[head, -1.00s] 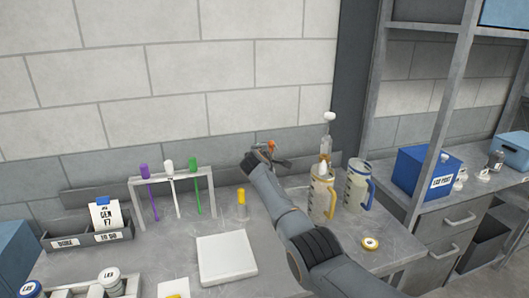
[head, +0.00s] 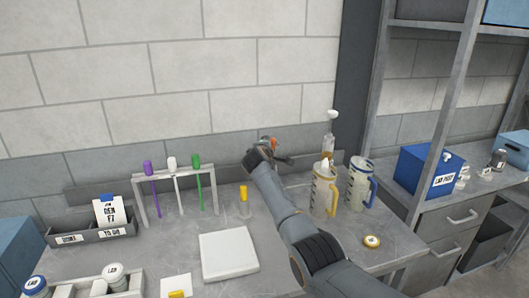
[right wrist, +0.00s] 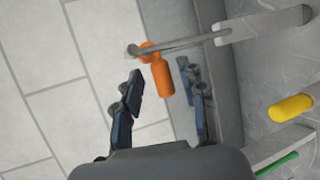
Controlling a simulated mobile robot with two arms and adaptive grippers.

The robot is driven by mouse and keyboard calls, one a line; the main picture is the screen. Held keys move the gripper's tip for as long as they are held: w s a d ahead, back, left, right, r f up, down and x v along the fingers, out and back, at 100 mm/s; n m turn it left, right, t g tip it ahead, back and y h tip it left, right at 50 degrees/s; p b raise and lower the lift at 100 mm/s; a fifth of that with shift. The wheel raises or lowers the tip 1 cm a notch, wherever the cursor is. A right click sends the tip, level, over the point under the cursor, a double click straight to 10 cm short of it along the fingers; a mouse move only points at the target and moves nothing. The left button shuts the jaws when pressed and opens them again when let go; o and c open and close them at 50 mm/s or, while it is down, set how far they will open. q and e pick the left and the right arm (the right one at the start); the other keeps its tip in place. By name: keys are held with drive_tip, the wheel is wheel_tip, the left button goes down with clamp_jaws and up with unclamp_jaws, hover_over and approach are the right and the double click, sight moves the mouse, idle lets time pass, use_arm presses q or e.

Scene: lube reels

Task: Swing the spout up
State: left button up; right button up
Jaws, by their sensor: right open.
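In the right wrist view, an orange, rounded piece (right wrist: 162,78) sits at the end of a thin grey bar (right wrist: 195,42), which runs right to a pale grey block. I take the bar to be the spout, but cannot be sure. My right gripper (right wrist: 160,105) is open, one finger on each side of the orange piece's lower end. I cannot tell whether either finger touches it. In the head view, my right gripper (head: 260,155) is near the wall at the bench's back, and the orange piece (head: 268,141) shows just above it. My left gripper is out of view.
A yellow-handled jug (head: 323,190) and a blue-handled jug (head: 358,185) stand right of my arm. A rack (head: 137,187) with purple, white and green sticks stands left. A white slab (head: 229,256) and a yellow-topped vial (head: 243,198) are nearer my arm.

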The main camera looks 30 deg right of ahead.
drive_tip(key=v, duration=1.1)
drive_tip(key=shift+d+f, duration=0.1)
